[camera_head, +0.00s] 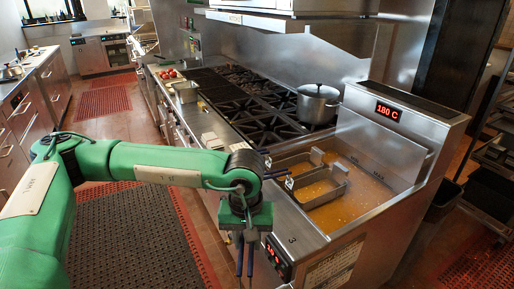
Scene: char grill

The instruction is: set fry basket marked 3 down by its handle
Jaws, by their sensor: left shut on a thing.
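My left gripper (245,256) points down in front of the fryer's front edge. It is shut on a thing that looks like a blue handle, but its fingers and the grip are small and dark. Two wire fry baskets show in the fryer, the far one (292,164) and the near one (322,188). Blue handles run from them toward the left, partly behind my arm. Small tags hang at their fronts, and I cannot read a number on them. The fryer front (310,250) carries a "3". My right gripper is not in view.
Golden oil (345,212) fills the fryer vat, with open oil right of the near basket. A fryer display (388,110) reads 180 C. A lidded pot (318,104) stands on the burners (255,100) behind. A dark floor mat (130,240) lies left of the fryer.

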